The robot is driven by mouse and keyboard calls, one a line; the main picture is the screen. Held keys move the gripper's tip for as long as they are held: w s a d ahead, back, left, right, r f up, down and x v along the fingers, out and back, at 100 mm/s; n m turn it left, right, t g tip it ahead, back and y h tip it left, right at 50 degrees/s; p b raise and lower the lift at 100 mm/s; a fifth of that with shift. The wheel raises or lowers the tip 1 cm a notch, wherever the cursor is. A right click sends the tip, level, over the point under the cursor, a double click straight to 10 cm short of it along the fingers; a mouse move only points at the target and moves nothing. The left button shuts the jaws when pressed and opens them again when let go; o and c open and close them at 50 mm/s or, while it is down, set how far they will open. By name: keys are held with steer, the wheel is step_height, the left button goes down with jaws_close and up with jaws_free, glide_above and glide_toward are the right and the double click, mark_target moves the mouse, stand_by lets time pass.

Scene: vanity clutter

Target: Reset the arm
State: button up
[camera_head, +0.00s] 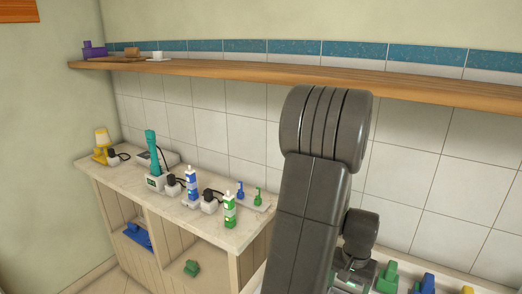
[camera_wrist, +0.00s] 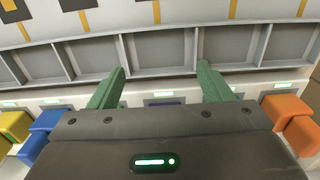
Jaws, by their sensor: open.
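My arm (camera_head: 312,200) rises in the right half of the head view, in front of the tiled wall. In the wrist view my gripper (camera_wrist: 162,70) has two green fingers spread wide apart, with nothing between them. The fingers point toward a grey rack (camera_wrist: 160,48) with several compartments. I cannot tell whether the fingertips touch the rack. In the head view the fingers are hidden behind or below my arm.
A wooden shelf (camera_head: 220,70) runs along the wall behind my arm. A counter (camera_head: 233,236) at left holds a yellow lamp (camera_head: 102,142), a teal handled device (camera_head: 152,155) and several bottles and plugs. Orange (camera_wrist: 287,107) and blue (camera_wrist: 46,125) blocks flank my gripper.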

steer(key=shift+s+d+r, duration=0.1)
steer(key=shift+s+r, duration=0.05)
steer(key=shift+r, duration=0.5)
steer(key=shift+s+d+r, duration=0.1)
steer(key=shift+r, duration=0.55)
